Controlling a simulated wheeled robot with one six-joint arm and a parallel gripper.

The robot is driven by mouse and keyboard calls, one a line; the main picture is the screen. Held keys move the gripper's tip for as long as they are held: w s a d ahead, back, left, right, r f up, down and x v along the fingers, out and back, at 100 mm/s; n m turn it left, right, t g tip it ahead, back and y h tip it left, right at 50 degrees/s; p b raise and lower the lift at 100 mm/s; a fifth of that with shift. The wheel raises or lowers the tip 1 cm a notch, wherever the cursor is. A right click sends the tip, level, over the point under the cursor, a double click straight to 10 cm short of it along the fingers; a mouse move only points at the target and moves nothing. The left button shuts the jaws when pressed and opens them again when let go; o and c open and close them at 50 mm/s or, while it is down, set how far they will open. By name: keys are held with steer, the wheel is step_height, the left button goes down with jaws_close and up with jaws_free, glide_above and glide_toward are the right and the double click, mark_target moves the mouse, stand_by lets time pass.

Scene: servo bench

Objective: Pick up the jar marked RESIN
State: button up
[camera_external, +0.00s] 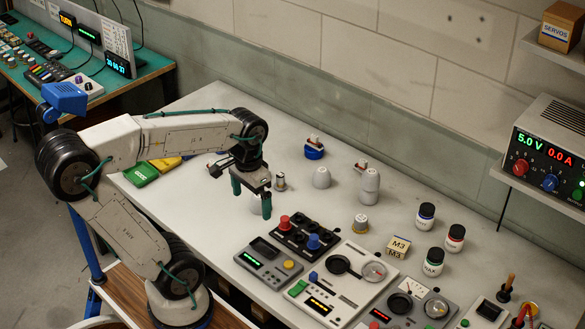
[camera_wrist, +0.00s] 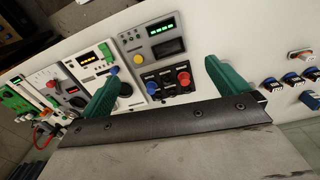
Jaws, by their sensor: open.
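Three small white jars with black lids stand upright at the right of the bench in the external view. The lettering is too small to read surely, so I cannot tell which is marked RESIN. My gripper (camera_external: 251,197) is open, pointing down above the left-middle of the bench, well left of the jars. Its green fingers also show in the wrist view (camera_wrist: 165,78), with nothing held between them. I cannot make out the jars there.
Control boxes (camera_external: 330,284) line the bench's front edge, with a black button panel (camera_external: 303,236) close to my gripper. A shelf with a power supply (camera_external: 547,150) overhangs right.

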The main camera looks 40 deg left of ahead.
steer(key=s+a+n+t, duration=0.1)
steer(key=s+a, duration=0.2)
steer(key=s, duration=0.3)
steer(key=shift+a+f, duration=0.15)
steer(key=shift+f, duration=0.2)
steer(key=c, duration=0.7)
